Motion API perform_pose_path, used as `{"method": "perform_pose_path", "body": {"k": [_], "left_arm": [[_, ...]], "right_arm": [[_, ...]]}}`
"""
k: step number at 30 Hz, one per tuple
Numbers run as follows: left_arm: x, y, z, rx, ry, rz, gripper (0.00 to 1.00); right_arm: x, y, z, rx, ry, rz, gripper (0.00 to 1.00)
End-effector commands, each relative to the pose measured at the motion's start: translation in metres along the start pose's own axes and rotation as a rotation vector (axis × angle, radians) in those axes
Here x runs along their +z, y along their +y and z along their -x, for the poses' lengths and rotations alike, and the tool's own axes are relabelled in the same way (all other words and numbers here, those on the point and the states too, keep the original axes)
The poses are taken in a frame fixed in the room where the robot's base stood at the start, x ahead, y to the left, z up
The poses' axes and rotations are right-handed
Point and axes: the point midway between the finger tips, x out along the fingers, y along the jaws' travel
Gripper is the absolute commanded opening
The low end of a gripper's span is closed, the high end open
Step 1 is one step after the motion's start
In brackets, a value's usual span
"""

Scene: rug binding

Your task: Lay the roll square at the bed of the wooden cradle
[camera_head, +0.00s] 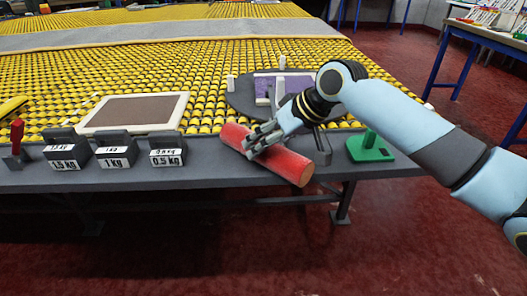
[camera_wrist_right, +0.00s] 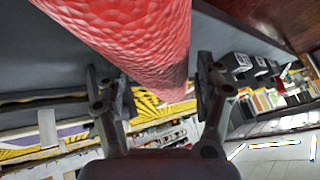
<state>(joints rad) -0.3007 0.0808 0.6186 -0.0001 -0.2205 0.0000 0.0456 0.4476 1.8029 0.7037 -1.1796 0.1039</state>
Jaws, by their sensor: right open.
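The red roll (camera_head: 268,155) lies at a slant on the grey front ledge of the table, its pale end toward the lower right and overhanging the ledge's front edge. My right gripper (camera_head: 257,140) is at the roll's upper side, near its middle. In the right wrist view the textured red roll (camera_wrist_right: 140,38) reaches between the two spread fingers of my right gripper (camera_wrist_right: 158,92). The gripper is open, and contact with the roll cannot be told. I cannot make out a wooden cradle in either view. My left gripper is not in view.
Three dark weights, marked 1.5 kg (camera_head: 66,153), 1 kg (camera_head: 115,155) and 0.5 kg (camera_head: 167,155), stand left of the roll. A green-based tool (camera_head: 369,148) stands to its right. Behind are a cream-framed panel (camera_head: 183,110) and a yellow roller bed (camera_head: 215,85).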

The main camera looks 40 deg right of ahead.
Motion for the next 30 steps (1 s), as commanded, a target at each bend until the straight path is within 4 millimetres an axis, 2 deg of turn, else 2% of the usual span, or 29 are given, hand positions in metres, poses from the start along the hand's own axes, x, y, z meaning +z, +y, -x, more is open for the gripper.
{"method": "perform_pose_path", "body": {"k": [2,14,23,30], "left_arm": [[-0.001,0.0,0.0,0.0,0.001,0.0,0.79],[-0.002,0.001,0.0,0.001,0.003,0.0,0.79],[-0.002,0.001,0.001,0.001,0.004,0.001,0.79],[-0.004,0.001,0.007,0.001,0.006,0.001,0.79]], "right_arm": [[0.0,0.0,0.0,0.0,0.0,0.0,0.65],[0.0,0.0,0.001,0.0,0.001,0.0,0.12],[-0.003,-0.001,0.005,0.0,0.002,0.002,0.12],[-0.021,-0.01,0.029,0.001,0.004,0.003,0.12]]}}
